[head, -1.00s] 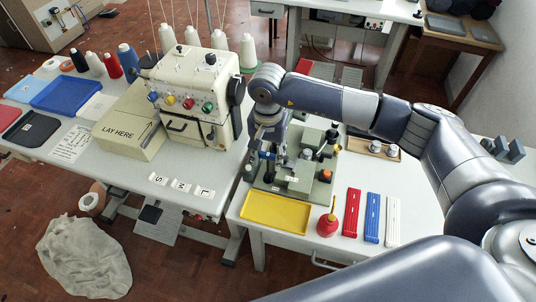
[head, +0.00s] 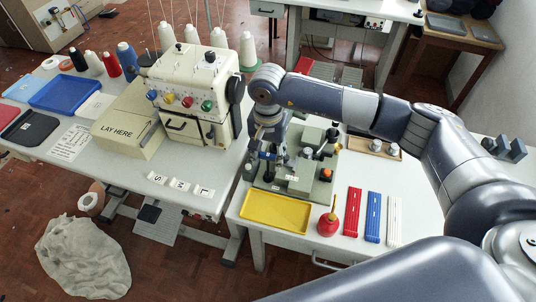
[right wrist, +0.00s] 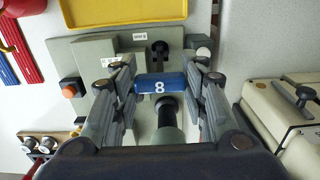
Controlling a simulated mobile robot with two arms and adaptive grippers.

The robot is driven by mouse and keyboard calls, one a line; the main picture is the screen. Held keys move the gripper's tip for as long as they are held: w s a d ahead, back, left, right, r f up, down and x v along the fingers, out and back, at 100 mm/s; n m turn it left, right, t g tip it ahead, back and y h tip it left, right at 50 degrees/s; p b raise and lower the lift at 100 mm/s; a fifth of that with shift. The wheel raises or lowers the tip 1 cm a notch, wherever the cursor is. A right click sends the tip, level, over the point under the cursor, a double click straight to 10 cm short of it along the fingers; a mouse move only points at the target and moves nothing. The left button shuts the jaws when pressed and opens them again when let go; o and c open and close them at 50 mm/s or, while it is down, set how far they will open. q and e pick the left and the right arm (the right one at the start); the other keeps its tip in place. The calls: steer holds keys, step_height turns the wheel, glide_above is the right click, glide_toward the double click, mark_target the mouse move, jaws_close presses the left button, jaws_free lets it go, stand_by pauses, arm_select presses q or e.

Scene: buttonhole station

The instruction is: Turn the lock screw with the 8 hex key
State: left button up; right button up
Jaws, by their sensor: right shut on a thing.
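My right gripper (head: 268,155) is over the grey-green buttonhole station (head: 318,192) on the white table. In the right wrist view its two fingers (right wrist: 160,88) are shut on the blue handle of the 8 hex key (right wrist: 160,84), which lies crosswise between them with a white "8" facing the camera. The key's shaft is hidden below the handle. I cannot make out the lock screw or whether the key is seated in it. A dark cylinder (right wrist: 166,108) shows close to the handle. My left gripper is not in view.
A cream sewing machine (head: 190,95) stands close on the left. A wooden tray (head: 374,147) is behind right.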

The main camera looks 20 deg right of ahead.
steer(key=shift+f+b, duration=0.3)
steer(key=shift+f+n+b, duration=0.1)
steer(key=shift+n+b, duration=0.2)
steer(key=shift+b, duration=0.1)
steer(key=shift+n+b, duration=1.2)
steer(key=shift+b, duration=0.05)
steer(key=shift+n, duration=0.3)
